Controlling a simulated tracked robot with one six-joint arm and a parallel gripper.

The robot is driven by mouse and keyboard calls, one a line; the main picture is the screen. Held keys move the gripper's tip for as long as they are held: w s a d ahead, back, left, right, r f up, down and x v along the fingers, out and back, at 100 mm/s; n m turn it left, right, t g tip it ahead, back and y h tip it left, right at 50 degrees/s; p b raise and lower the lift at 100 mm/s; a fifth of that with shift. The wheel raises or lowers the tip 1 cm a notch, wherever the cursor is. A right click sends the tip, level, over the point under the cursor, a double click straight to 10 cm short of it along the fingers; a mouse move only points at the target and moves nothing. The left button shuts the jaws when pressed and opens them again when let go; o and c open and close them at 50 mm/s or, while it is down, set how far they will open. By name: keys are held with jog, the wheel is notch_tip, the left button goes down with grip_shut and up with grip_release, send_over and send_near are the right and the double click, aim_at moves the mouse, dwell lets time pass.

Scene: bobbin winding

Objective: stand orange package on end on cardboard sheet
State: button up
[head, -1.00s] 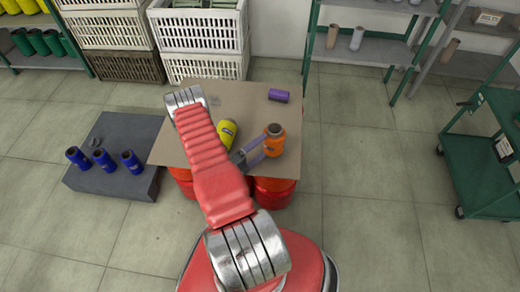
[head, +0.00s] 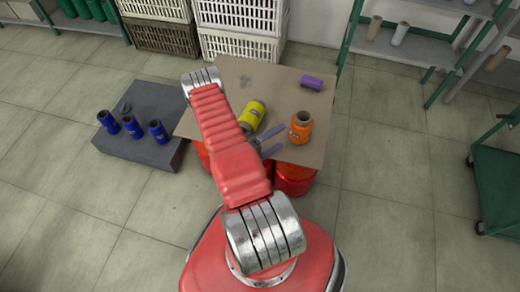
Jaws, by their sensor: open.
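The orange package (head: 300,128) stands upright on end on the cardboard sheet (head: 228,75), near its right front part. Its grey open top faces up. My gripper (head: 283,139) is just left of and in front of it, with its two fingers spread and pointing toward it. The fingers look apart from the package, with nothing between them. My red arm hides the left middle of the sheet.
A yellow package (head: 251,116) lies left of the orange one, close to my arm. A purple package (head: 312,82) lies at the sheet's back right. Red drums (head: 294,178) support the sheet. Blue packages (head: 132,126) stand on a grey platform (head: 150,98) at left.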

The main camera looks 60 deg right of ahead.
jog(key=v, duration=0.9)
jog(key=shift+a, duration=0.1)
dwell(0.6)
jog(key=w+a+r+m+y, duration=0.25)
jog(key=r+m, duration=0.35)
jog(key=r, duration=0.3)
jog(key=w+a+r+m+y, duration=0.2)
jog(key=w+a+r+m, duration=0.25)
jog(key=r, duration=0.35)
jog(key=w+a+r+m+y, duration=0.25)
jog(key=r+m, duration=0.35)
jog(key=r, duration=0.3)
jog(key=s+a+r+m+t+y, duration=0.1)
jog(key=a+r+m+t+y, duration=0.3)
jog(key=a+r+m+t, duration=0.3)
jog(key=s+a+r+m+t+y, duration=0.1)
jog(key=a+r+m+t+y, duration=0.4)
jog(key=a+r, duration=1)
jog(key=a+m+t, duration=0.1)
jog(key=a+m, duration=0.1)
jog(key=a, duration=0.3)
jog(key=shift+s+a+r+t, duration=0.2)
jog(key=shift+s+r+t, duration=0.05)
jog(key=shift+t, duration=0.15)
